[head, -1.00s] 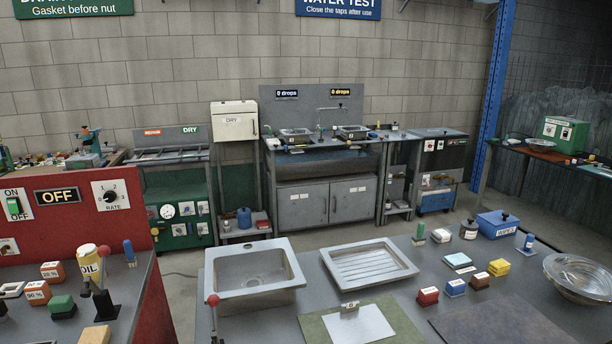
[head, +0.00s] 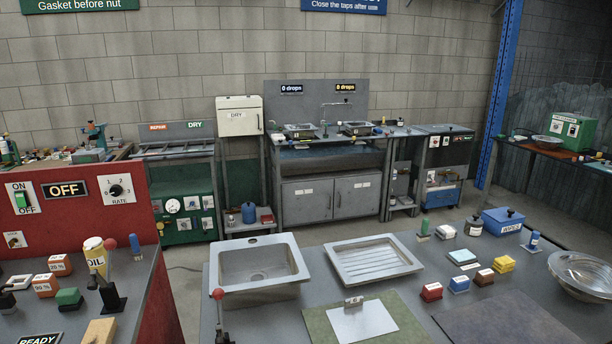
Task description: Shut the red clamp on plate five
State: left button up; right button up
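No plate marked five can be made out. A lever with a red ball knob (head: 218,294) stands upright at the front edge of the grey bench, left of the green mat; its dark base is partly cut off by the picture's bottom. A second red-knobbed lever (head: 109,243) rises from a black stand (head: 111,298) on the left bench. I cannot tell whether either is the red clamp, or whether it is open or shut. Neither of my grippers is in view.
The grey bench holds a steel sink (head: 258,268), a drainer tray (head: 373,261), a clipboard sheet (head: 362,321) on a green mat, small coloured blocks and a steel bowl (head: 582,273). A red panel (head: 78,215) backs the left bench. Floor shows between benches and the back-wall sink station (head: 330,160).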

aim_at(218, 293)
jog(key=k+l+u, duration=0.55)
jog(key=k+u, duration=0.35)
jog(key=i, duration=0.05)
